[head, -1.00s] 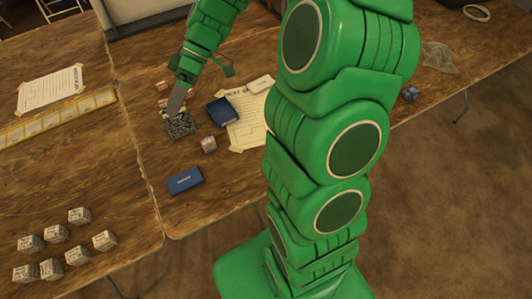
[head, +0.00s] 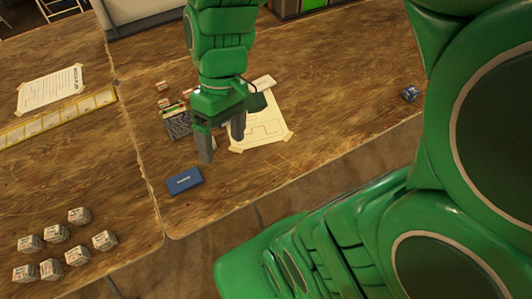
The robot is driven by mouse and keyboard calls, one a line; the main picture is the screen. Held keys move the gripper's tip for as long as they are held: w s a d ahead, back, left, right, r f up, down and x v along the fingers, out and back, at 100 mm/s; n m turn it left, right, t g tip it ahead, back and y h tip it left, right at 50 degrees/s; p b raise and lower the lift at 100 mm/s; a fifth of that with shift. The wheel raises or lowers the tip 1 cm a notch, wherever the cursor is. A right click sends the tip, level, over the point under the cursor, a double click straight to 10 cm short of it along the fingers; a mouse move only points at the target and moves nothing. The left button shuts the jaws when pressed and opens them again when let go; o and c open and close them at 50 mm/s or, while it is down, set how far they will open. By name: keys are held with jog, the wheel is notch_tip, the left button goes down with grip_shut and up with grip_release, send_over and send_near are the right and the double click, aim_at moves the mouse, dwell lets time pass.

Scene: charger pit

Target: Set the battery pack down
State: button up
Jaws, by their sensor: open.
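My gripper (head: 221,149) hangs fingers-down over the middle table with its two grey fingers apart. I see nothing between them. A dark, patterned open box (head: 177,124) stands just left of my gripper, with small pale and reddish pieces (head: 163,102) by its far side. A flat blue box with a white label (head: 185,181) lies in front of my gripper, nearer the table's front edge. I cannot tell which object is the battery pack. The dark blue case and small pale block seen earlier are hidden behind my gripper.
Several small pale blocks (head: 56,234) stand in rows on the left table. A yellow strip (head: 60,118) and a taped sheet (head: 50,90) lie beyond them. Another taped sheet (head: 265,128) lies right of my gripper. A small blue object (head: 409,93) sits far right.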

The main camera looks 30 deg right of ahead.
jog(key=s+d+m+t+h, duration=0.1)
jog(key=s+d+m+h, duration=0.1)
jog(key=s+d+m, duration=0.3)
jog(key=s, duration=0.2)
jog(key=shift+s, duration=0.35)
jog(key=shift+d, duration=0.1)
